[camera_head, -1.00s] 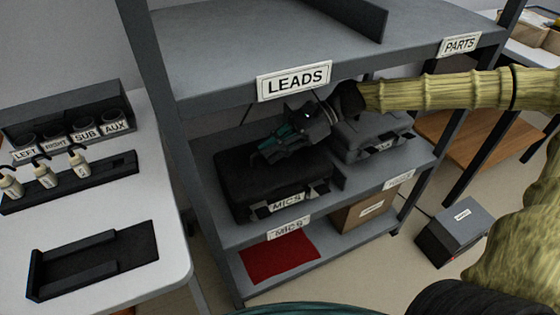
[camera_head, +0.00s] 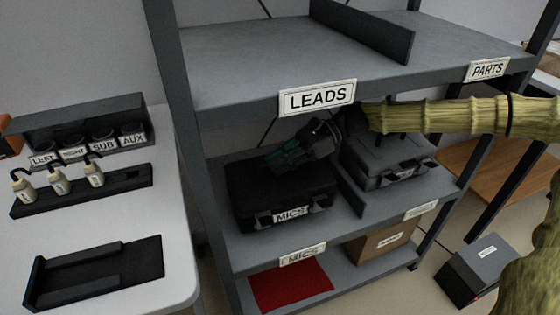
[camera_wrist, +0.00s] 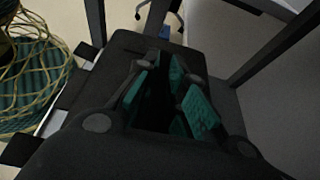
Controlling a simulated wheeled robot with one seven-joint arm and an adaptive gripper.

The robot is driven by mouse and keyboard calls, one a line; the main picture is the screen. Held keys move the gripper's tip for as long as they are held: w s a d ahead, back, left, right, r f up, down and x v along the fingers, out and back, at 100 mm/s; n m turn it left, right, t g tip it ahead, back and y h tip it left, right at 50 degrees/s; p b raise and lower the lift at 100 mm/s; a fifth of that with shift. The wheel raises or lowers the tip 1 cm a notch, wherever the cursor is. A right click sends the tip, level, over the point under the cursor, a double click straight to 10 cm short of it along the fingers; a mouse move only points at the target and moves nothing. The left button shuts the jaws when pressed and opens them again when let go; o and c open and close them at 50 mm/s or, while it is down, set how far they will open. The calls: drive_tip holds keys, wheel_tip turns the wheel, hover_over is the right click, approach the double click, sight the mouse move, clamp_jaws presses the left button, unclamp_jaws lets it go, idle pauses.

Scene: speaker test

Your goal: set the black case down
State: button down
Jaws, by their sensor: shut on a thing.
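The black case (camera_head: 260,197), with a MICS label on its front, is in the left bay of the middle shelf (camera_head: 330,233), above the shelf's own MICS label (camera_head: 302,254). It looks roughly level. I cannot tell whether its underside touches the shelf. My gripper (camera_head: 284,160), with teal fingers, reaches in from the right under the LEADS shelf and is shut at the case's top. The wrist view shows the teal finger pads (camera_wrist: 172,98) over the dark top of the case (camera_wrist: 125,48). The grip point itself is in shadow.
A grey case (camera_head: 385,158) stands to the right, beyond a low divider (camera_head: 351,196). The LEADS shelf (camera_head: 240,85) is close overhead. Below are a red cloth (camera_head: 290,285) and a cardboard box (camera_head: 380,243). A white table (camera_head: 185,235) stands left; a grey-topped box (camera_head: 484,262) is on the floor.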

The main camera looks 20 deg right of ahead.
drive_tip(key=shift+f+b, duration=0.3)
drive_tip(key=shift+f, duration=0.45)
drive_tip(key=c, duration=1.5)
unclamp_jaws()
drive_tip(key=shift+f, duration=0.15)
drive_tip(key=shift+d+r, duration=0.25)
drive_tip(key=shift+d, duration=0.05)
drive_tip(key=p+v, duration=0.3)
drive_tip(key=v, duration=0.7)
drive_tip(key=shift+r+p, duration=0.15)
drive_tip(key=shift+p, duration=0.2)
drive_tip(key=shift+d+r, duration=0.1)
drive_tip(key=shift+d, duration=0.5)
